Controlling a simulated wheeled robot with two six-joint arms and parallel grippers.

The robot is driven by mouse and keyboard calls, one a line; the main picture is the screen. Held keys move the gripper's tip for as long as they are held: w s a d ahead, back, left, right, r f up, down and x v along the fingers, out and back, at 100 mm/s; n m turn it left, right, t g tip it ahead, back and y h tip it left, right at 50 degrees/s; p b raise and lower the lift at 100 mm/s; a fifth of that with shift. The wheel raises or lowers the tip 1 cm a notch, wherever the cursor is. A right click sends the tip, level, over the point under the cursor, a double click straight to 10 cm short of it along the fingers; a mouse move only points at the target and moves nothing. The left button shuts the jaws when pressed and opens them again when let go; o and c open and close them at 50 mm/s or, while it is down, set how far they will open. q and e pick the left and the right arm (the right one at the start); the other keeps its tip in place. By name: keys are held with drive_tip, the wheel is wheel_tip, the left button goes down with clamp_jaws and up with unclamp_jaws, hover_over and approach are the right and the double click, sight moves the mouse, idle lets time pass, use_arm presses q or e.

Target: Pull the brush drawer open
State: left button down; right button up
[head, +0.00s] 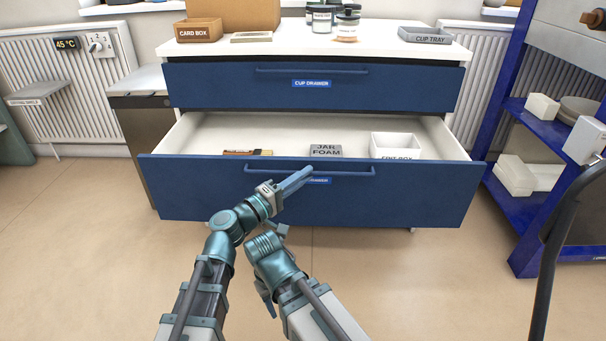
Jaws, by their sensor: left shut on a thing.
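The lower blue drawer (420,200) of the white-topped cabinet is pulled well out, and its inside shows. Its label (320,181) is partly hidden by my gripper, so the full name cannot be read. The drawer has a long blue bar handle (350,174). My left gripper (297,181) is shut on this handle, left of its middle. My right arm is folded low beside the left one, below the drawer front. Its gripper is not clear enough to tell its state.
The drawer holds a grey jar foam block (326,150), a white box (395,146) and a brown-edged item (248,152). The cup drawer (400,88) above is shut. A blue shelf rack (545,120) stands at right. Floor in front is clear.

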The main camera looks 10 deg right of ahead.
idle(0.3)
use_arm(q)
drive_tip(key=c, duration=0.9)
unclamp_jaws()
drive_tip(key=shift+s+a, duration=0.1)
